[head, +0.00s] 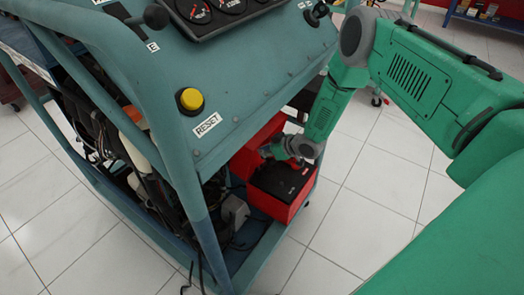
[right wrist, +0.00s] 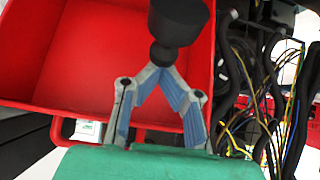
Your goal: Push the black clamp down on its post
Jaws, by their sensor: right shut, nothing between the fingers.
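In the right wrist view a black knob-like part (right wrist: 180,22), which looks like the clamp, stands at the top centre, with a narrower rounded end just beyond my fingertips. My right gripper (right wrist: 160,70) is shut and empty, its blue-padded fingers meeting at the tips right by that rounded end. I cannot tell whether they touch. In the head view my right gripper (head: 270,152) is low over the black top of the red battery box (head: 272,205). The clamp and its post cannot be made out there. My left gripper is not in view.
A red open tray (right wrist: 95,60) lies behind the fingers in the wrist view. Loose wires and black hoses (right wrist: 265,90) run along its right. The blue engine trainer frame (head: 195,190) and its panel with a yellow reset button (head: 190,99) stand left of my arm. Tiled floor right is clear.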

